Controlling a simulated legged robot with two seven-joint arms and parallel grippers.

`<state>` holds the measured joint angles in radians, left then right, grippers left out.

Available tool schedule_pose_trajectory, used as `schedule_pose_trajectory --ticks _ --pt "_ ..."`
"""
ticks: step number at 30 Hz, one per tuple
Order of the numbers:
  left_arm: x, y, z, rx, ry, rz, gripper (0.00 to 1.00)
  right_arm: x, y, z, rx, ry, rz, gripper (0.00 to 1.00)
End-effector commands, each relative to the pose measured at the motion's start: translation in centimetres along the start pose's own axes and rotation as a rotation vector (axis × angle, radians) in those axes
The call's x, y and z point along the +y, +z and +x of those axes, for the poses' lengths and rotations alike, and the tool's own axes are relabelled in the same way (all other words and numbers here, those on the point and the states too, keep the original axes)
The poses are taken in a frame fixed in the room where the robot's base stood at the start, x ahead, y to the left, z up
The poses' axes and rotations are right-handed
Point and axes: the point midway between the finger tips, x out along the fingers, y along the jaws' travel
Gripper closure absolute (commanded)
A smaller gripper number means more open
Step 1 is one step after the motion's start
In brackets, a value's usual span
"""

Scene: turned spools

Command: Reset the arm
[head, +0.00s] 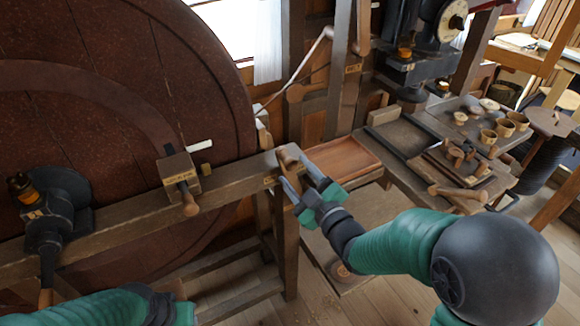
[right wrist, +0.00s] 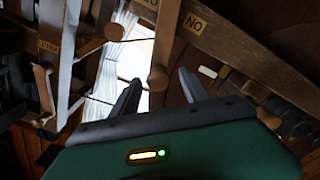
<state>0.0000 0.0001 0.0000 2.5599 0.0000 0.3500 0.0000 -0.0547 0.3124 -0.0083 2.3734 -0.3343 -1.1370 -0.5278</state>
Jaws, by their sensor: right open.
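My right gripper (head: 298,174) is open and empty in the head view, its two grey fingers spread at the end of the wooden beam. A wooden peg (head: 288,156) stands on the beam just beyond the fingertips. In the right wrist view the open fingers (right wrist: 160,84) point away, with a round wooden knob (right wrist: 157,77) showing between them; I cannot tell how far off it is. My left arm (head: 90,308) lies along the bottom left of the head view. Only part of its gripper's green body (head: 185,313) shows, and its fingers are hidden.
A long wooden beam (head: 228,184) crosses before a large dark red wheel (head: 110,95). A block with a handle (head: 178,172) sits on the beam. A shallow wooden tray (head: 342,159) lies right of my right gripper. A bench with cups (head: 505,128) and a machine (head: 422,60) stand further right.

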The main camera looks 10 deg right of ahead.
Motion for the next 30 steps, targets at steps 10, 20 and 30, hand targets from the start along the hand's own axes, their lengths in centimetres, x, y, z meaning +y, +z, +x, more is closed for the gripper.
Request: schedule_pose_trajectory --ticks 10,20,30 --pt "0.0 0.1 0.3 0.000 0.000 0.000 0.64 -0.2 0.1 -3.6 -0.001 -0.002 0.000 0.47" --pt "0.0 0.1 0.3 0.000 0.000 0.000 0.64 -0.1 0.0 -3.6 -0.002 -0.003 0.000 0.47" --pt "0.0 -0.8 -3.3 0.000 0.000 0.000 0.64 -1.9 9.4 -10.5 -0.686 -0.116 0.370 0.47"
